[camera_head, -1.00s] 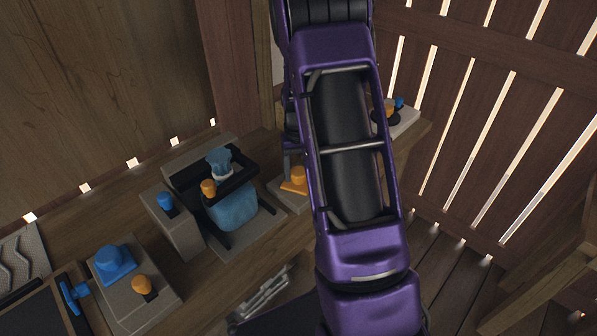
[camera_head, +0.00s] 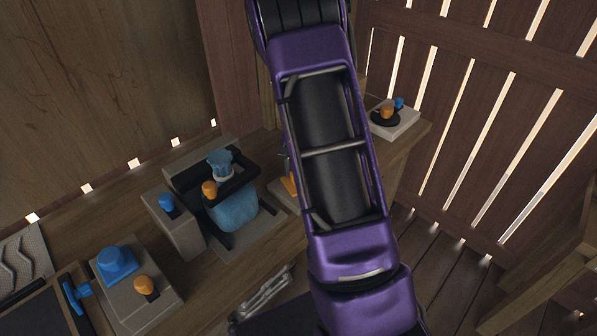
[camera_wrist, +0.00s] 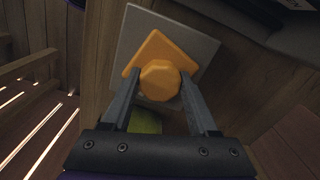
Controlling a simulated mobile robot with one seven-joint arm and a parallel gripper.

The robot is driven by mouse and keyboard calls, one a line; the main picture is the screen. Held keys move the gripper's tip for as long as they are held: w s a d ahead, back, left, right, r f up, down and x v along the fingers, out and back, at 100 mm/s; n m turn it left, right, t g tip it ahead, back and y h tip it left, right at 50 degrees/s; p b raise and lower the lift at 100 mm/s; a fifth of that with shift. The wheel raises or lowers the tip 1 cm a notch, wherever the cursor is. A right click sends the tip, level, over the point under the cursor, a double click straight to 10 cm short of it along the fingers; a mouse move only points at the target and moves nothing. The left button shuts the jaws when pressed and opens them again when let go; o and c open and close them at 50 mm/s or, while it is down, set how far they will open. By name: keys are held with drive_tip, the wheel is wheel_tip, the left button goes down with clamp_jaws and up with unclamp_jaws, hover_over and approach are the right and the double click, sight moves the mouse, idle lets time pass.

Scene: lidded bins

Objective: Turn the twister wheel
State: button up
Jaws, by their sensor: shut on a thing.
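The twister wheel appears to be an orange faceted knob (camera_wrist: 158,84) on a diamond-shaped orange plate, set on a pale grey square base (camera_wrist: 200,47). My gripper (camera_wrist: 160,75) has one finger on each side of the knob and is shut on it. The plate sits at an angle to its base. In the head view only a sliver of the orange plate (camera_head: 290,186) shows. My purple arm hides the rest of it and most of my gripper.
To the left on the wooden bench stand a grey fixture with a blue cloth-like piece (camera_head: 236,211), a blue-knobbed block (camera_head: 168,204) and a box with a blue cap (camera_head: 117,263). A black disc with an orange knob (camera_head: 387,112) sits to the right. A slatted wall closes the right side.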

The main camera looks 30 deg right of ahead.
idle(0.3)
drive_tip(key=o, duration=1.4)
drive_tip(key=shift+c, duration=0.2)
wheel_tip(320, 180, up, 18)
drive_tip(key=p, duration=0.1)
drive_tip(key=shift+f, duration=0.2)
